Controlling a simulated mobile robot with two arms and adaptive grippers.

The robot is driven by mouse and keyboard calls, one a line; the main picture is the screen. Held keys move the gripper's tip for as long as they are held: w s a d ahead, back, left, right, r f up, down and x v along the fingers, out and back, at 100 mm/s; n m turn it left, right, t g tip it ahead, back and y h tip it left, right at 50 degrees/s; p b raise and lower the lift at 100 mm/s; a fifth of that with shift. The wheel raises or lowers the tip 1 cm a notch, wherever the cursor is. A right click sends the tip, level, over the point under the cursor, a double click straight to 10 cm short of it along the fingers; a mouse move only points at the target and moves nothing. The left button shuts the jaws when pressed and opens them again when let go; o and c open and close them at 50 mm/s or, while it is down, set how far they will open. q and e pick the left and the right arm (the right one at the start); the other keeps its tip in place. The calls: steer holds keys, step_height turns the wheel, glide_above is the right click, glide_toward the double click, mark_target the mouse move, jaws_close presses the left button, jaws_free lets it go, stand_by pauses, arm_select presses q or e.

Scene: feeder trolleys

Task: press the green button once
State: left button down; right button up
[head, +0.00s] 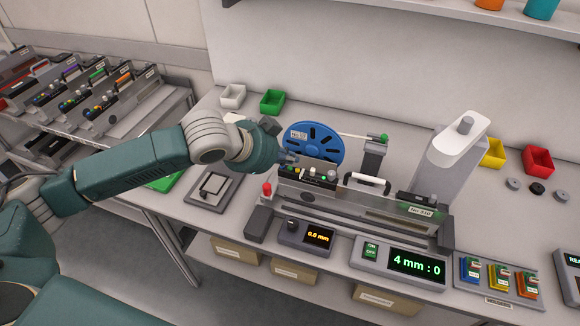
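A feeder (350,208) with a blue reel (314,145) stands on the bench in the middle of the head view. Small coloured buttons or lights sit on its upper left panel, among them a small green one (323,178). A larger green button or switch (371,250) is on the box in front, beside a display reading "4 mm : 0". My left gripper (289,158) is just above the left end of the feeder panel, in front of the reel. Its fingers are small and partly hidden, so their opening is unclear. My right gripper is not in view.
A red lamp (267,188) stands at the feeder's left end. A white handle (367,181) and a tall grey-white unit (452,150) are to the right. A rack of feeders (85,95) stands at the left.

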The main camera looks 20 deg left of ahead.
mark_target(289, 171)
arm_select(q)
steer(key=shift+f, duration=0.1)
stand_by(0.3)
steer(key=shift+f, duration=0.35)
steer(key=shift+f, duration=0.25)
stand_by(0.5)
steer(key=shift+r+p, duration=0.7)
steer(key=shift+p, duration=0.5)
step_height(289, 171, up, 5)
steer(key=p, duration=0.5)
steer(key=shift+p, duration=0.3)
